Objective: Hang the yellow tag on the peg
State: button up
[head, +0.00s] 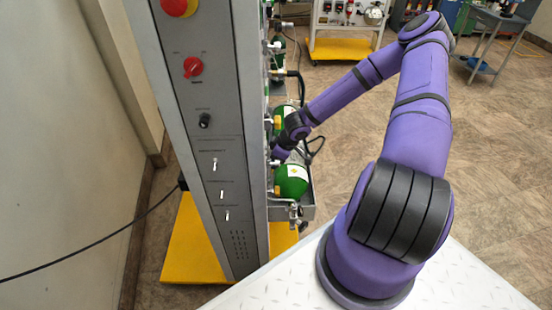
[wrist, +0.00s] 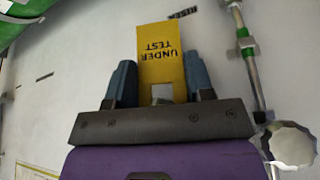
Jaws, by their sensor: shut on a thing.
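The yellow tag (wrist: 160,45) shows in the wrist view, with "UNDER TEST" on it reading upside down. My gripper (wrist: 161,75) is shut on the tag, with one blue-grey finger at each side of it. The tag extends beyond the fingertips, in front of a pale panel. I cannot tell whether it touches the panel. I cannot make out the peg in either view; the tag may cover it. In the head view, my gripper and the tag are hidden at the side of the grey cabinet.
In the wrist view, a pipe with green fittings (wrist: 246,45) and a round silvery knob (wrist: 289,143) stand right of my gripper. A green cylinder (wrist: 12,28) is at upper left. The head view shows the grey cabinet (head: 228,165) and green cylinders (head: 291,180) near my arm.

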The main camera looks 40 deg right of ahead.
dwell(0.4)
jog(key=o, duration=1)
jog(key=shift+v, duration=5.4)
